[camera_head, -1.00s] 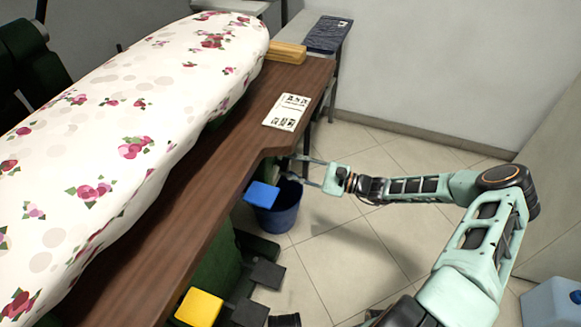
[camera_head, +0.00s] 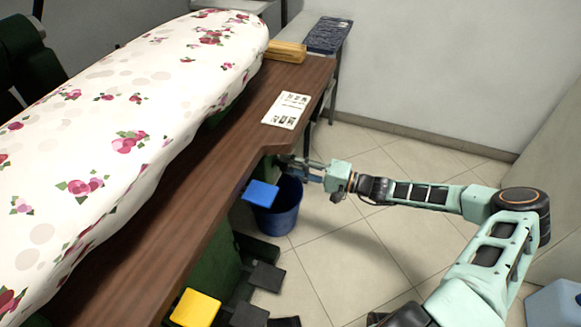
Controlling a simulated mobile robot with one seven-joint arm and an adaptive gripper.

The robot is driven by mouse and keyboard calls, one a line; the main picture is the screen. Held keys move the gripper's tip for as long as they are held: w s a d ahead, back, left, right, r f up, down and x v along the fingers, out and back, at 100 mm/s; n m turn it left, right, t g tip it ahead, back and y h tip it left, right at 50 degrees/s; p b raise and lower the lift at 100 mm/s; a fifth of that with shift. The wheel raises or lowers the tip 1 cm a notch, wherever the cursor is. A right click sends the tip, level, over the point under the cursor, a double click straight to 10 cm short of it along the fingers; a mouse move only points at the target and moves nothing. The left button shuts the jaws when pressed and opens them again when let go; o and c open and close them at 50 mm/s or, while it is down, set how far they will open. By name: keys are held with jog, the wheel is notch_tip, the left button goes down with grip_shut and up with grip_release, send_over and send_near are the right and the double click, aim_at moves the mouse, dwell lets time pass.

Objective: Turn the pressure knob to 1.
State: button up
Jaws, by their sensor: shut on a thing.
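My gripper (camera_head: 297,166) reaches in from the right, just past the front edge of the brown tabletop (camera_head: 185,225). Its fingers are close together, shut on the pressure knob at the machine's side beneath the tabletop. The knob itself is mostly hidden by the fingers and the table edge, so its marks and setting cannot be read.
A blue bin (camera_head: 284,212) stands on the floor just below my gripper. A blue pedal (camera_head: 261,193), a yellow pedal (camera_head: 195,308) and several dark pedals (camera_head: 266,276) stick out from the machine. The flowered pressing board (camera_head: 150,110) lies above the tabletop. Open tiled floor (camera_head: 345,250) lies to the right.

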jog(key=n+b, duration=0.1)
jog(key=n, duration=0.3)
jog(key=shift+n+b, duration=0.3)
jog(key=shift+n, duration=0.1)
dwell(0.4)
jog(key=o, duration=1.2)
jog(key=shift+c, duration=0.2)
jog(key=v, duration=1.2)
